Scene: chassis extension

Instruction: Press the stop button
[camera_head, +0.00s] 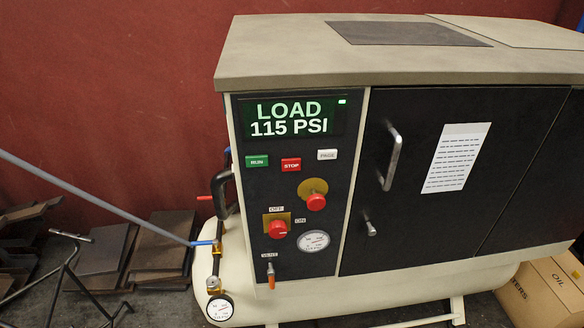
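The red rectangular STOP button (291,165) sits on the black control panel (255,190) of the compressor cabinet. It is between the green RUN button (257,161) on its left and the white PAGE button (327,155) on its right. The display (290,118) above them reads LOAD, 115 PSI. Neither of my grippers shows in the head view. Nothing covers the STOP button.
Red mushroom knobs (316,202) and (278,229) and a gauge (313,241) sit below the buttons. A door handle (391,156) juts out at right. A grey pipe (110,199) crosses at left. Cardboard boxes (545,292) stand at lower right.

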